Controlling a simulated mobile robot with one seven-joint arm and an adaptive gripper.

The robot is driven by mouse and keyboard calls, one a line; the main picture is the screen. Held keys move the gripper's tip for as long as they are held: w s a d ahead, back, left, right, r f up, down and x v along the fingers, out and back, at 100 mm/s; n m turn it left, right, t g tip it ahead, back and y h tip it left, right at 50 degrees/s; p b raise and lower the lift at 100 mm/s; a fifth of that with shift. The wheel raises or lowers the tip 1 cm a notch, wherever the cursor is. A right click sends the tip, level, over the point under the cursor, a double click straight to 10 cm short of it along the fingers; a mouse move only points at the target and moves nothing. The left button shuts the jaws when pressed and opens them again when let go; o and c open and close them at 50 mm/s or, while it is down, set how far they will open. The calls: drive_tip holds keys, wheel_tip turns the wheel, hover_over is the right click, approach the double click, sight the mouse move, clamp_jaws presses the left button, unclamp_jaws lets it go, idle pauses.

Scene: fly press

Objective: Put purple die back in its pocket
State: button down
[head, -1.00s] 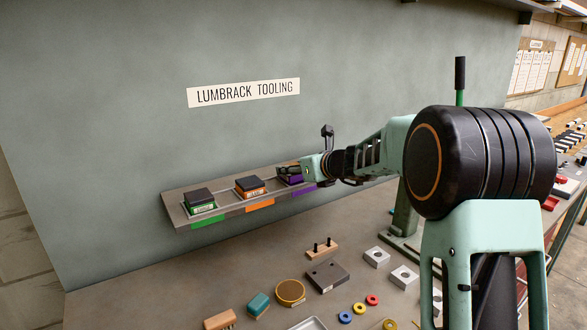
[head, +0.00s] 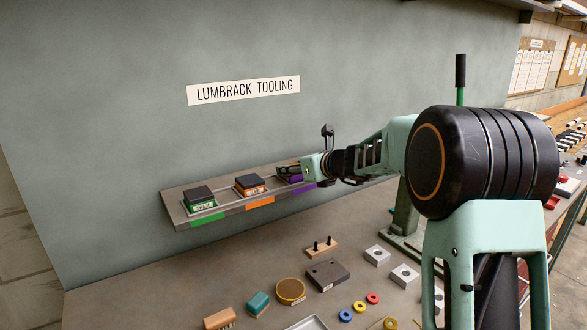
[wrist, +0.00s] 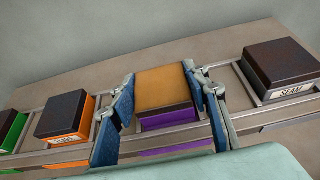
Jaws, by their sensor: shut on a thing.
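The purple die (wrist: 168,90), with a tan top and purple lower body, sits between the two blue-padded fingers of my gripper (wrist: 168,112) in the wrist view. My gripper is shut on it, one pad at each side. The die is at the purple-marked pocket of the wall shelf, between the pocket's rails. I cannot tell whether its base rests fully on the pocket floor.
The orange die (head: 249,185) and green die (head: 200,198) sit in pockets to the left on the shelf (head: 176,211). A dark-topped die (wrist: 282,68) stands close to the right finger in the wrist view. Several loose parts lie on the bench below.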

drive_tip(key=shift+r, duration=0.15)
drive_tip(key=c, duration=1)
unclamp_jaws()
drive_tip(key=shift+f, duration=0.25)
drive_tip(key=v, duration=1.2)
drive_tip(key=shift+r, duration=0.1)
